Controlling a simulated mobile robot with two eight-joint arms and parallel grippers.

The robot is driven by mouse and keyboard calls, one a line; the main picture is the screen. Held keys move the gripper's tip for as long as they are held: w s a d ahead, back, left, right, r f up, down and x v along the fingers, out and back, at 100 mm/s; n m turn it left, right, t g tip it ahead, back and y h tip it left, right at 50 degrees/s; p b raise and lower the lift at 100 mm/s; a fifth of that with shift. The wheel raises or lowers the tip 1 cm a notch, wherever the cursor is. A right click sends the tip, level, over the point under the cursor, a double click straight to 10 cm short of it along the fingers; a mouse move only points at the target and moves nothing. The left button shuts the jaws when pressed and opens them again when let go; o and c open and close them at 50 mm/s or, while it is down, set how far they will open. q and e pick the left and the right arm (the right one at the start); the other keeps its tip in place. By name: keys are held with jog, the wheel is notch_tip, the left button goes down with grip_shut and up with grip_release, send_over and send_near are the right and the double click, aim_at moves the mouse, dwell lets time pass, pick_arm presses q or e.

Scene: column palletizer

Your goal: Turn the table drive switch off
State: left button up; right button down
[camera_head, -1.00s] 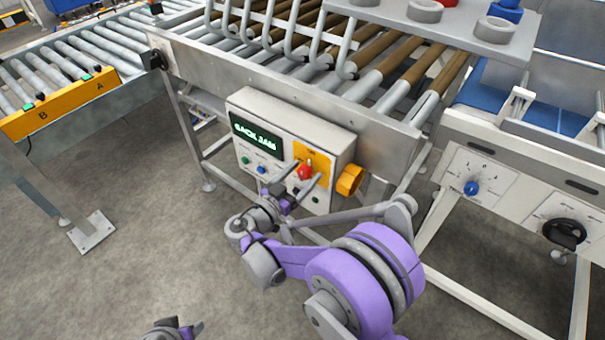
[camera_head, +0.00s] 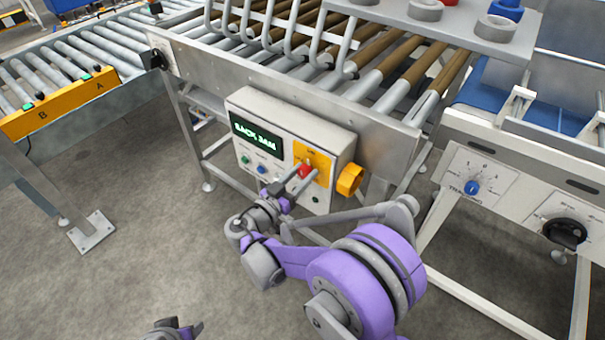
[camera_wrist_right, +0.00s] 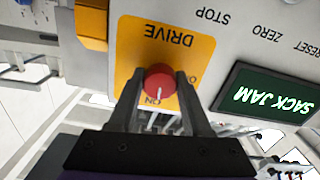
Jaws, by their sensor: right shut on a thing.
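The table drive switch is a red round knob (camera_head: 304,172) on a yellow plate (camera_head: 318,160) on the front of a white control box (camera_head: 285,125). In the right wrist view the red knob (camera_wrist_right: 160,82) carries a white mark pointing toward the "ON" lettering, under the word "DRIVE", all upside down there. My right gripper (camera_head: 302,177) is shut on the knob, one finger on each side; the fingers also show in the right wrist view (camera_wrist_right: 157,95). Of my left arm only a small part shows at the bottom edge of the head view; I cannot make out its jaws.
The box's display (camera_head: 256,138) reads "SACK JAM", with green and blue buttons below. A roller conveyor frame (camera_head: 385,140) stands above. A panel with a blue dial (camera_head: 471,188) is at right.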

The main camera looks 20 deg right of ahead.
jog(key=n, duration=0.4)
jog(key=shift+b, duration=0.3)
jog(key=n, duration=0.4)
jog(key=n+b, duration=0.1)
jog(key=n, duration=0.3)
jog(key=shift+n, duration=2.1)
jog(key=shift+c, duration=1.7)
grip_release()
jog(key=shift+s+a, duration=0.1)
